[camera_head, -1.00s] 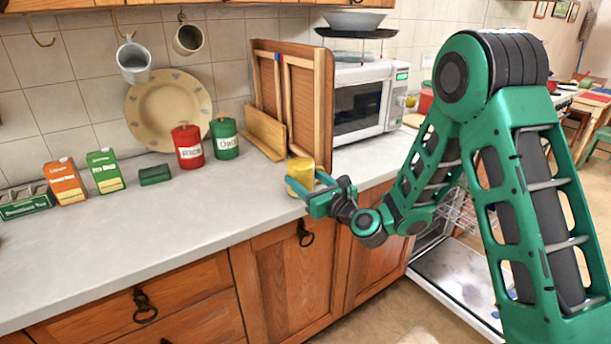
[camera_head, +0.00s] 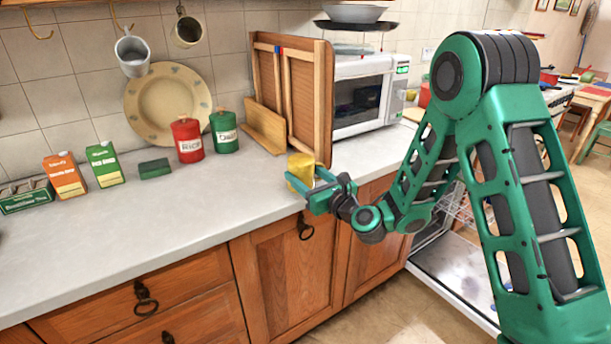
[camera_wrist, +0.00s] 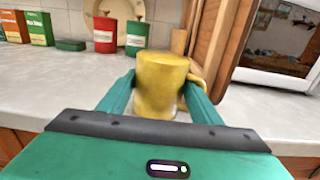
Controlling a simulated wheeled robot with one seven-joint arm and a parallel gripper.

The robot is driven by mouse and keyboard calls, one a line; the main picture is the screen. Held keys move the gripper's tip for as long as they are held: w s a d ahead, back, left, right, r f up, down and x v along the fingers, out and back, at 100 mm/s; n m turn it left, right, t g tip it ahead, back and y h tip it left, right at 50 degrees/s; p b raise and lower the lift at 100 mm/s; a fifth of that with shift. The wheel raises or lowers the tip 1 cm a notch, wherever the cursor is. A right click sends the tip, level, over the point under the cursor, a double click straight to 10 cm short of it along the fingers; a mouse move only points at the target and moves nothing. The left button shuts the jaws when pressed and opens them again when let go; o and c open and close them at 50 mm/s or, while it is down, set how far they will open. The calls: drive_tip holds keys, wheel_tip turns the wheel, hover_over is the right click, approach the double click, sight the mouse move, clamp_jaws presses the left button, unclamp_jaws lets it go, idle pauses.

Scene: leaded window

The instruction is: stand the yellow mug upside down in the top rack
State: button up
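The yellow mug (camera_head: 300,168) is at the counter's front edge, left of the microwave. In the wrist view the mug (camera_wrist: 161,80) stands between my two fingers, with its handle to the right. Its upper end looks closed and flat, and its lower end is paler. My gripper (camera_head: 318,190) reaches it from the front right; its fingers (camera_wrist: 160,92) press against both sides of the mug. I cannot tell whether the mug touches the counter. A wire rack (camera_head: 462,208) shows partly inside the open dishwasher, behind my arm; most of it is hidden.
The dishwasher door (camera_head: 455,270) lies open and low at right. Wooden boards (camera_head: 292,95) and a microwave (camera_head: 370,95) stand behind the mug. Red (camera_head: 187,142) and green (camera_head: 224,135) canisters and cartons (camera_head: 65,177) line the wall.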

drive_tip(key=o, duration=0.4)
